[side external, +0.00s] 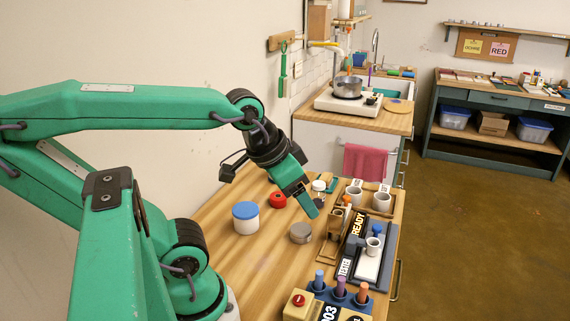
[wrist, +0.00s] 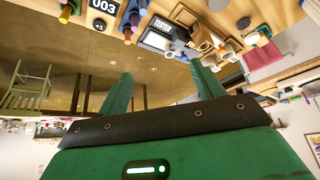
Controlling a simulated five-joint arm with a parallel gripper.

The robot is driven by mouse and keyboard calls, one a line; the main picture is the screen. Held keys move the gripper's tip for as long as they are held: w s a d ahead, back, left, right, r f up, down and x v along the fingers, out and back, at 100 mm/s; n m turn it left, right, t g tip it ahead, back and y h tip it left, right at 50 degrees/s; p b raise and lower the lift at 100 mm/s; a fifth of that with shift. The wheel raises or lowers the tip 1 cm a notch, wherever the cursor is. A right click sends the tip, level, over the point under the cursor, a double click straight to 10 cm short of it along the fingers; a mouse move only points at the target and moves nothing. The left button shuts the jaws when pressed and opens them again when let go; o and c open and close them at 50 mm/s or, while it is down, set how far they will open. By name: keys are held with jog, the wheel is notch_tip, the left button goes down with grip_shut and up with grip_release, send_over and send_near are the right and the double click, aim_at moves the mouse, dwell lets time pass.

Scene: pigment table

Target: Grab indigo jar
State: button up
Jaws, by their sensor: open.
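A white jar with a blue lid (side external: 245,219) stands upright on the wooden table in the side view; it is the only blue-lidded jar I see, and no name on it is readable. My gripper (side external: 315,212) is to the right of this jar, apart from it, pointing down and right over the table. In the wrist view my gripper (wrist: 161,70) has its two green fingers spread, with nothing between them. The blue-lidded jar does not show in the wrist view.
A grey round container (side external: 300,233) lies just left of my fingertips, and a red one (side external: 278,200) is farther back. Trays of cups and a READY sign (side external: 358,224) fill the right side. A control box (side external: 299,301) is in front. The table's left front is clear.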

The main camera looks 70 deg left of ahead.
jog(key=w+a+n+g, duration=0.2)
jog(key=w+a, duration=0.3)
jog(key=w, duration=0.3)
jog(key=n+g, duration=0.4)
send_near(319, 183)
jog(key=f, duration=0.6)
jog(key=shift+s+d, duration=0.2)
jog(key=shift+d, duration=0.1)
jog(key=shift+a+f, duration=0.3)
jog(key=shift+f, duration=1.3)
jog(key=shift+f, duration=2.6)
